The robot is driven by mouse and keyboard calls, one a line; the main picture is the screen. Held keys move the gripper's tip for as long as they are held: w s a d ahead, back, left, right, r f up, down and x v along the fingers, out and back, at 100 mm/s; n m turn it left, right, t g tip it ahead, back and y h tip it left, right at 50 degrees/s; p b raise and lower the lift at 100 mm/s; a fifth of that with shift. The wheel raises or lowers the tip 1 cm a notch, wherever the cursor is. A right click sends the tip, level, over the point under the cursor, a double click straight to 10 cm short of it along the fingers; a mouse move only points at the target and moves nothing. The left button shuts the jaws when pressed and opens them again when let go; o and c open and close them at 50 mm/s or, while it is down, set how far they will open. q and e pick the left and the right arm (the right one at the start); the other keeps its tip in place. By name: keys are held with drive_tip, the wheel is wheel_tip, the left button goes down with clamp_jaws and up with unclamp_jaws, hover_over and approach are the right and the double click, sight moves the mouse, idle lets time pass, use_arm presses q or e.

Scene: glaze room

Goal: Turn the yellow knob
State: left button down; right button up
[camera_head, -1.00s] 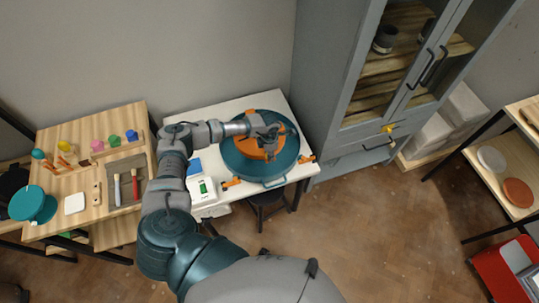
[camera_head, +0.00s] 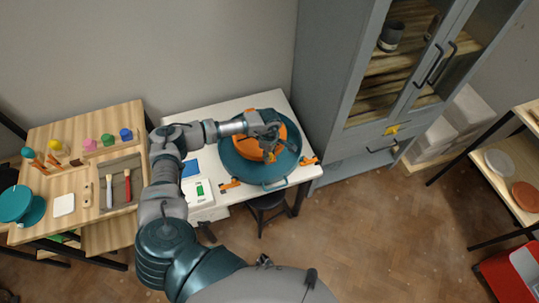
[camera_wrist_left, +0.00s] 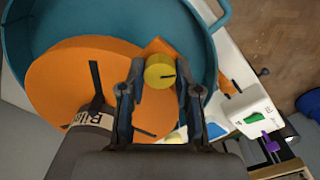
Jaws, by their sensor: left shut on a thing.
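The yellow knob (camera_wrist_left: 158,72) is a small round knob with a dark line on its face, next to an orange round part (camera_wrist_left: 75,80). In the left wrist view it sits between the two dark fingers of my left gripper (camera_wrist_left: 160,88), which is shut on it. In the head view my left gripper (camera_head: 270,146) is over the orange part, inside a teal round basin (camera_head: 232,162) on a white table. A bit of the knob (camera_head: 271,157) shows just below the fingers. My right gripper is not in view.
A white box with a green switch (camera_head: 200,192) and orange clamps (camera_head: 230,185) stand near the basin. A grey cabinet (camera_head: 335,80) rises close on the right. A wooden table (camera_head: 90,160) with tools and paint pots is at left. A black stool (camera_head: 265,202) sits below.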

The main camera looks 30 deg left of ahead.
use_arm(q)
drive_tip(key=shift+d+m, duration=0.1)
drive_tip(key=shift+m, duration=0.3)
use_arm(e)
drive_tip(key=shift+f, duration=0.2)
use_arm(q)
drive_tip(key=c, duration=0.8)
unclamp_jaws()
wheel_tip(320, 180, up, 12)
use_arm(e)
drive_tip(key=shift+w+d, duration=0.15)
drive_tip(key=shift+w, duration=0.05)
